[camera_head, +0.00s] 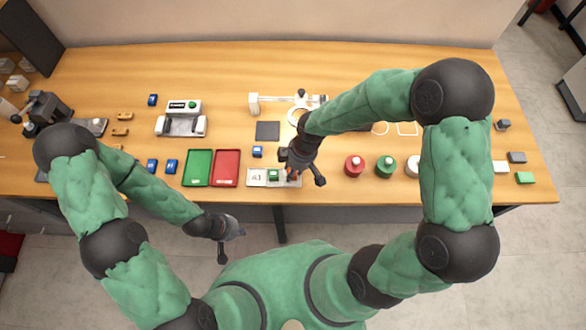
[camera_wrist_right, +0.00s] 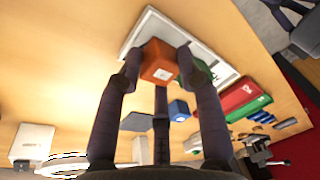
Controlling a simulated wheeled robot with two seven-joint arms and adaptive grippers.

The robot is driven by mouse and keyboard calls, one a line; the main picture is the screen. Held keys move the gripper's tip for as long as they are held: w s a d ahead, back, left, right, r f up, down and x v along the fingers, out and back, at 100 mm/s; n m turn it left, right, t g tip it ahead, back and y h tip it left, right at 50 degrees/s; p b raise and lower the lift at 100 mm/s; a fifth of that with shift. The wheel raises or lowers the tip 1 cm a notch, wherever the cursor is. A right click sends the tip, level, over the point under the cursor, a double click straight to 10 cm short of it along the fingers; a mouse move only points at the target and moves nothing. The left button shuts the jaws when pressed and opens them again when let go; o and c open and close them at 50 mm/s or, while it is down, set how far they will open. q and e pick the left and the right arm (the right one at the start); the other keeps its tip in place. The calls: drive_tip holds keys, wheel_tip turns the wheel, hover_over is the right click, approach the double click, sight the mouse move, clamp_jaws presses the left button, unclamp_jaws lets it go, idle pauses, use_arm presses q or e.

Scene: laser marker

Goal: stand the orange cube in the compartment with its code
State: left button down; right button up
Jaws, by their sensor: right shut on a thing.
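The orange cube (camera_wrist_right: 159,62) is between the fingertips of my right gripper (camera_wrist_right: 158,68), which is shut on it. A pale label shows on one face. In the head view the cube (camera_head: 292,177) is mostly hidden by this gripper (camera_head: 296,176), at the right end of the white compartment tray (camera_head: 257,184). I cannot tell whether it touches the tray floor. A green cube (camera_head: 273,175) sits in the tray's middle; dark lettering shows in the left compartment, too small to read surely. My left gripper (camera_head: 231,240) is open and empty, off the table's front edge.
Green (camera_head: 197,168) and red (camera_head: 226,168) trays lie left of the compartment tray. A blue cube (camera_head: 257,152) stands just behind it. Red (camera_head: 354,167) and green (camera_head: 385,168) round containers stand to the right. The laser marker (camera_head: 270,101) is farther back.

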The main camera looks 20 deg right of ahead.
drive_tip(key=shift+f, duration=0.4)
idle(1.2)
drive_tip(key=o, duration=1)
drive_tip(key=shift+r, duration=0.1)
drive_tip(key=v, duration=1.2)
